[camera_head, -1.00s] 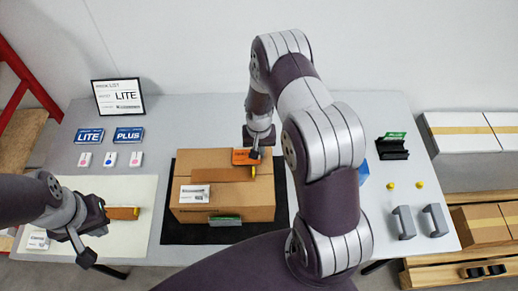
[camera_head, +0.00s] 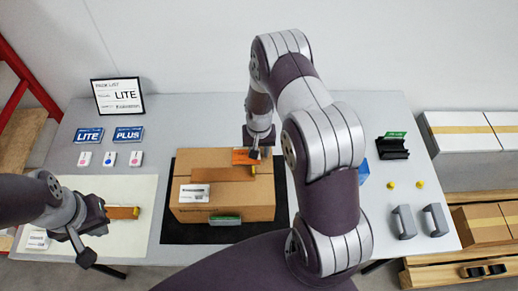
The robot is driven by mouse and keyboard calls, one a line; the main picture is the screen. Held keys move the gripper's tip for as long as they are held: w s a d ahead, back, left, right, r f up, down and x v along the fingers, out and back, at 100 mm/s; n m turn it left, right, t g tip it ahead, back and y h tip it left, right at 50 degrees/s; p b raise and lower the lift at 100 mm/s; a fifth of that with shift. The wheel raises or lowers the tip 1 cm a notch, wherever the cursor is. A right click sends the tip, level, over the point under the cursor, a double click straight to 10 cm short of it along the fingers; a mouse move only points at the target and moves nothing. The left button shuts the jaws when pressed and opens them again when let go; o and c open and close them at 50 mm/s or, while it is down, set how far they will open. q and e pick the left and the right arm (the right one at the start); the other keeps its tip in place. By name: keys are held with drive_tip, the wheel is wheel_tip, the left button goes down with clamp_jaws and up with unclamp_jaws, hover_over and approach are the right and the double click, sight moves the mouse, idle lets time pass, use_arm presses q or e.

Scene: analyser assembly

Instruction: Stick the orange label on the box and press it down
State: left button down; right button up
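The brown cardboard box (camera_head: 245,204) sits on a black mat (camera_head: 196,236) in the middle of the table. The orange label (camera_head: 243,156) lies flat at the far right part of its top, as far as I can tell. My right gripper (camera_head: 254,153) comes down from above onto the label's right part and hides some of it. Its fingers are too small to read.
A white label (camera_head: 194,193) is on the box's near left side, with a green piece (camera_head: 225,219) at its front. A sign (camera_head: 118,96), blue cards (camera_head: 128,135) and small white items stand back left. A black holder (camera_head: 392,147) and grey brackets (camera_head: 404,222) stand right.

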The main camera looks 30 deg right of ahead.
wheel_tip(320, 180, up, 7)
drive_tip(key=p, duration=0.5)
idle(0.3)
